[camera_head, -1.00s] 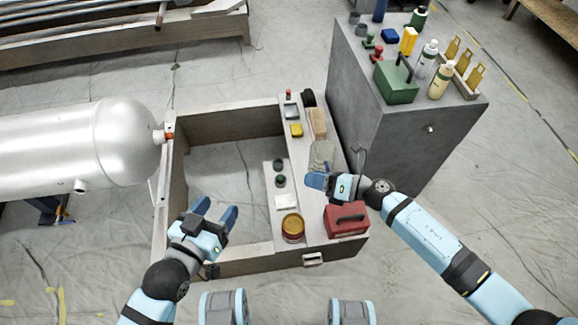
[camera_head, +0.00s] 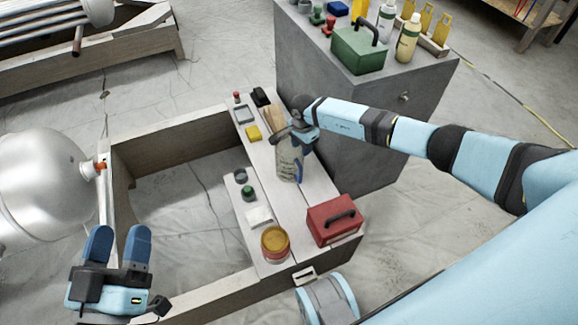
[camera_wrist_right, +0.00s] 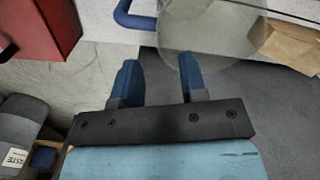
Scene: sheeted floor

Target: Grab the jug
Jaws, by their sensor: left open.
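The jug (camera_head: 288,163) is clear, with a blue handle, and stands upright on the pale bench top in the head view. The right wrist view shows its see-through body (camera_wrist_right: 208,35) and its blue handle (camera_wrist_right: 130,14) at the top. My right gripper (camera_head: 288,133) is at the jug's upper part, partly covering it. In the wrist view its two blue fingers (camera_wrist_right: 156,72) are spread, with nothing held between them; the right fingertip overlaps the jug's edge. I cannot tell if it touches. My left gripper (camera_head: 120,240) is open and empty, far left of the jug.
A red toolbox (camera_head: 333,220) and an amber-lidded tin (camera_head: 275,243) stand at the bench's near end. A yellow block (camera_head: 253,133) and a brown block (camera_wrist_right: 292,45) are near the jug. A grey cabinet (camera_head: 350,110) stands behind, carrying a green box (camera_head: 358,50) and bottles.

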